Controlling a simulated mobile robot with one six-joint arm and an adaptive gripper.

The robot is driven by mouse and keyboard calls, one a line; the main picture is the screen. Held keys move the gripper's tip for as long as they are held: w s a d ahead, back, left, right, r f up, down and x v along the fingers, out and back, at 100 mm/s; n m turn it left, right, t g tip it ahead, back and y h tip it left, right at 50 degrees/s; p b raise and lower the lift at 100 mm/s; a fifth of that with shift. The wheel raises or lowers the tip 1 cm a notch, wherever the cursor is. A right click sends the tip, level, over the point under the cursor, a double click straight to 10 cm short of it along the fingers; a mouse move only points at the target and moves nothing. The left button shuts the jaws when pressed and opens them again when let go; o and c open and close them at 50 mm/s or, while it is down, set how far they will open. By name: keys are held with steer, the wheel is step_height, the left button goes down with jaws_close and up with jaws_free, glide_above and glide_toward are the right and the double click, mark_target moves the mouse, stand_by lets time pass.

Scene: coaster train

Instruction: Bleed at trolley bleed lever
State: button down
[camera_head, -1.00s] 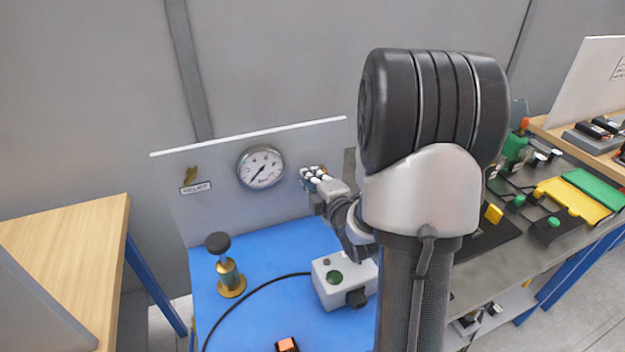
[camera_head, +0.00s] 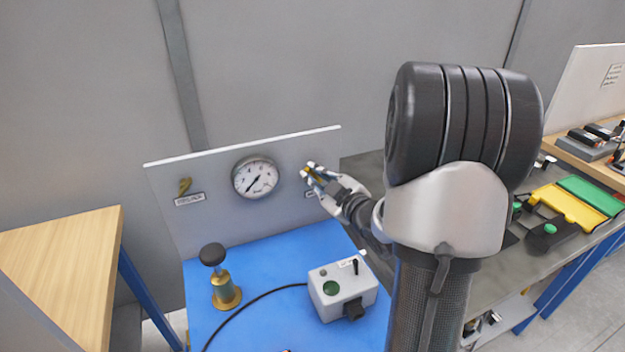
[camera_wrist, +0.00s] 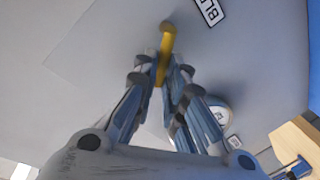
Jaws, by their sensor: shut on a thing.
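My gripper (camera_head: 311,172) is at the right part of the upright grey panel (camera_head: 215,222), to the right of the pressure gauge. In the wrist view my gripper (camera_wrist: 170,85) is shut on a yellow lever (camera_wrist: 167,45), with its fingers on either side of it. The upper end of the lever sticks out beyond the fingertips. A white label (camera_wrist: 210,11), partly cut off and reading "BL", is on the panel beside the lever. In the head view the lever is mostly hidden by my fingers.
A round gauge (camera_head: 255,178) and a brass relief lever (camera_head: 184,186) are on the panel. A brass plunger with a black knob (camera_head: 212,255) and a grey control box (camera_head: 342,288) stand on the blue top (camera_head: 260,262). A wooden table (camera_head: 62,262) is at left.

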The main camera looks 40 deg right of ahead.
steer(key=shift+s+d+r+m+t+y+p, duration=0.2)
steer(key=shift+d+m, duration=0.25)
steer(key=shift+m, duration=0.7)
steer(key=shift+d+r+m+t+y+p, duration=0.1)
steer(key=shift+d+m+t, duration=0.25)
steer(key=shift+m, duration=0.75)
steer(key=shift+s+d+r+m+t+y+p, duration=0.15)
steer(key=shift+d+m, duration=0.35)
steer(key=shift+m, duration=0.65)
steer(key=c, duration=1.7)
jaws_free()
steer(key=shift+f, duration=0.1)
steer(key=shift+o, duration=0.2)
steer(key=s, duration=1.2)
steer(key=shift+a, duration=0.3)
